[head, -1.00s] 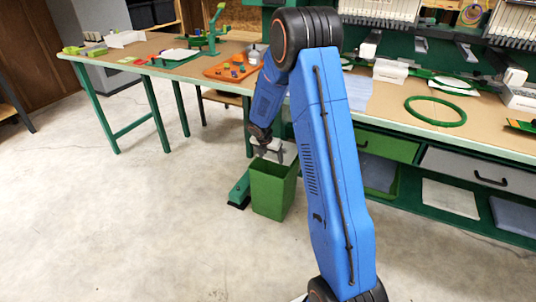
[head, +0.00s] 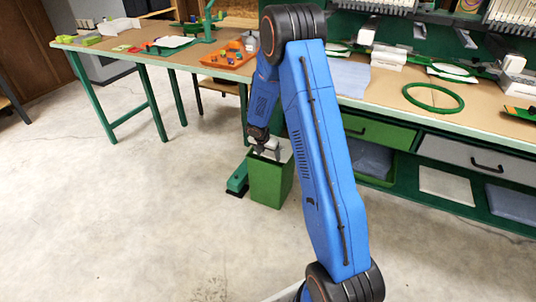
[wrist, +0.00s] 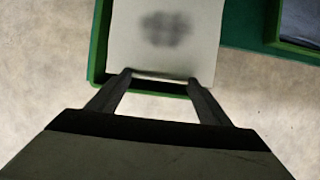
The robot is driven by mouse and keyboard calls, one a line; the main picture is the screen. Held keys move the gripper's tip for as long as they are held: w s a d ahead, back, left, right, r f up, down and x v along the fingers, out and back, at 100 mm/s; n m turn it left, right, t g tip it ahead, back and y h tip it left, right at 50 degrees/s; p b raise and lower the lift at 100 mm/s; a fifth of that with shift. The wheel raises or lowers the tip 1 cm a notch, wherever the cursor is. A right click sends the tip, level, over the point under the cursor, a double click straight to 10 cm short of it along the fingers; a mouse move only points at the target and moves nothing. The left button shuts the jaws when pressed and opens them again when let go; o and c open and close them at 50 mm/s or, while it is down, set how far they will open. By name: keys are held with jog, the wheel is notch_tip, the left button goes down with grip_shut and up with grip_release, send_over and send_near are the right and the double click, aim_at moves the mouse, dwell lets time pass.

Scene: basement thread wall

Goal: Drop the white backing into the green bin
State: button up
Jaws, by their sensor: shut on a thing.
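The white backing (wrist: 165,38) is a flat pale sheet with a dark smudge-like shadow on it. In the wrist view its near edge lies between the two fingertips of my gripper (wrist: 160,78), which is shut on it. The green bin (head: 267,181) stands on the floor in front of the bench. In the head view my gripper (head: 267,153) is right at the bin's top, with the backing showing pale there. In the wrist view the bin's green rim (wrist: 97,45) shows around the left and near sides of the backing. The bin's inside is mostly hidden by the backing.
A green pedal-like base (head: 238,178) sits left of the bin. The long bench (head: 440,120) runs behind, with a green hoop (head: 433,98) and an orange tray (head: 230,56) on top. A green drawer (head: 380,131) is at right. The front floor is clear.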

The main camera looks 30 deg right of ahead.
jog(key=o, duration=1.1)
jog(key=shift+o, duration=0.2)
jog(key=shift+r, duration=0.1)
jog(key=v, duration=1.7)
jog(key=shift+r, duration=0.1)
